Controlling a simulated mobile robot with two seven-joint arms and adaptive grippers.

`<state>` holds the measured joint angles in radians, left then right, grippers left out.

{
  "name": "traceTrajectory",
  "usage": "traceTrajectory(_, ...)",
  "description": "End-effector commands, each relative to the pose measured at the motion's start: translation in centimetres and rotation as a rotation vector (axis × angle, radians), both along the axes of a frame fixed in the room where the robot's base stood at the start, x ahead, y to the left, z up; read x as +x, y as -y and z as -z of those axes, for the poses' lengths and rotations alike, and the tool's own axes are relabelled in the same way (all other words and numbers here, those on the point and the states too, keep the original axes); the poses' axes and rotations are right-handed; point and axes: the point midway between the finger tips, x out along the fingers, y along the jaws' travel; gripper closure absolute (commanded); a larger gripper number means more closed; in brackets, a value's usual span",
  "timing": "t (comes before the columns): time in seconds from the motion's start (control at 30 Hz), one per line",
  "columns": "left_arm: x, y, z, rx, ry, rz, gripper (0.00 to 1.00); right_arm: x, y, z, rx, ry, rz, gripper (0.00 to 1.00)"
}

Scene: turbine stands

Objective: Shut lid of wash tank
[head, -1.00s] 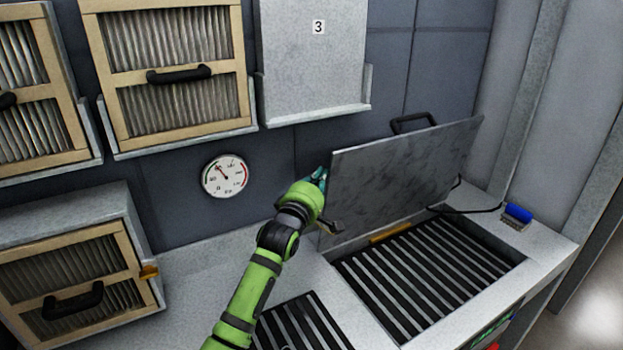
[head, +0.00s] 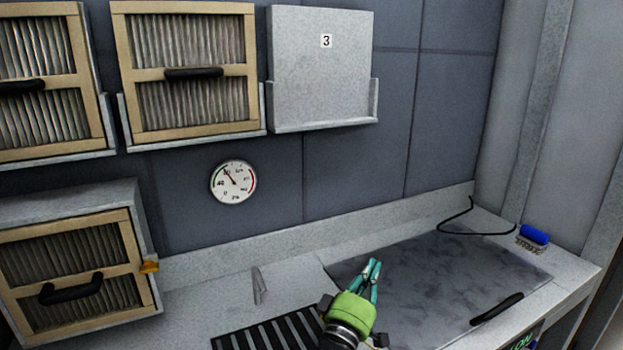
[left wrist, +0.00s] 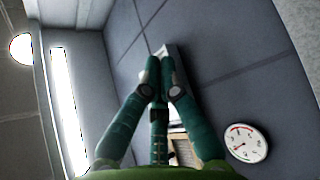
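The left wrist view shows the fingertips (left wrist: 165,62) drawn together, pointing toward the wall. I cannot tell whether the gripper touches the lid. My right gripper is in neither view.
A slatted grate (head: 270,330) is left of the lid. A blue brush (head: 533,236) lies at the bench's right end, near a black cable (head: 470,222). A gauge (head: 233,182) and filter panels (head: 190,75) are on the wall. A filter box (head: 75,265) stands left.

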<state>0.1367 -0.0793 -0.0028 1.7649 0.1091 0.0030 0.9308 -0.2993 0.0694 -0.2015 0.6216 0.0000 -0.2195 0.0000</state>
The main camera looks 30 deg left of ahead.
Motion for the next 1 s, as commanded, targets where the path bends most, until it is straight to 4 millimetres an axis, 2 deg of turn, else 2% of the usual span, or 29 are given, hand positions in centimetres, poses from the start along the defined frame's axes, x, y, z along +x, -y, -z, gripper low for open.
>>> traceTrajectory(0.03, -0.2, 0.3, 0.7, -0.003, 0.0, 0.001, 1.0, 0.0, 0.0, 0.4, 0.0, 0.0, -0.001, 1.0)
traceTrajectory(0.23, -0.6, 1.0, 1.8, -0.001, 0.0, 0.001, 1.0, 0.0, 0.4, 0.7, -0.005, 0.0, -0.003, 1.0)
traceTrajectory(0.83, -0.8, 1.1, 2.1, -0.001, 0.0, 0.001, 1.0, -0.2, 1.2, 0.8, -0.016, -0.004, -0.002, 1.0)
traceTrajectory(1.0, -2.6, 1.1, 2.9, 0.0, -0.004, 0.001, 1.0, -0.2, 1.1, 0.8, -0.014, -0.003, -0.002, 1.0)
